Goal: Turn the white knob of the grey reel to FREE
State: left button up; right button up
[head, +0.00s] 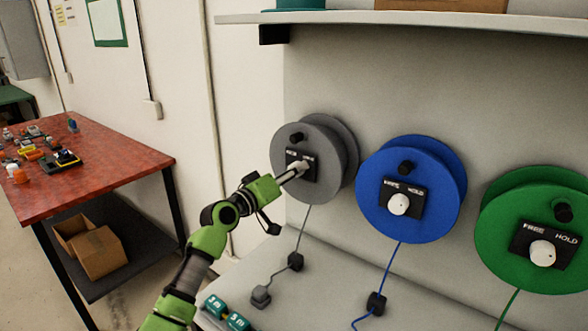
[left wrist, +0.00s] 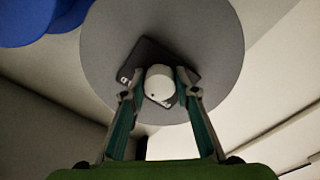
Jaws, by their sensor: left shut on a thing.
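The grey reel (head: 330,140) hangs on the wall panel at the left of three reels; its disc fills the middle of the left wrist view (left wrist: 215,40). Its white knob (left wrist: 159,83) sits on a black label plate (left wrist: 150,52). My left gripper (left wrist: 160,88) has its two fingers on either side of the knob, shut on it. In the head view my left gripper (head: 298,168) reaches the plate and covers most of the knob. The plate's lettering is mostly hidden, so I cannot tell the knob's setting. My right gripper is not in view.
A blue reel (head: 440,205) and a green reel (head: 500,250) hang to the right, each with a white knob. A shelf (head: 400,20) runs above. Cords hang to the bench (head: 330,290). A red table (head: 110,160) with small parts stands at left.

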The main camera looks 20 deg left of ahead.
pick_arm(q)
jog(key=n+p, duration=0.2)
jog(key=n, duration=0.2)
jog(key=shift+r+n, duration=0.15)
jog(key=shift+n, duration=0.25)
jog(key=n+p, duration=0.2)
jog(key=n, duration=0.1)
jog(key=shift+n+p, duration=0.5)
jog(key=shift+n, duration=0.8)
jog(key=o, duration=1.1)
jog(key=v, duration=1.2)
jog(key=shift+d, duration=0.15)
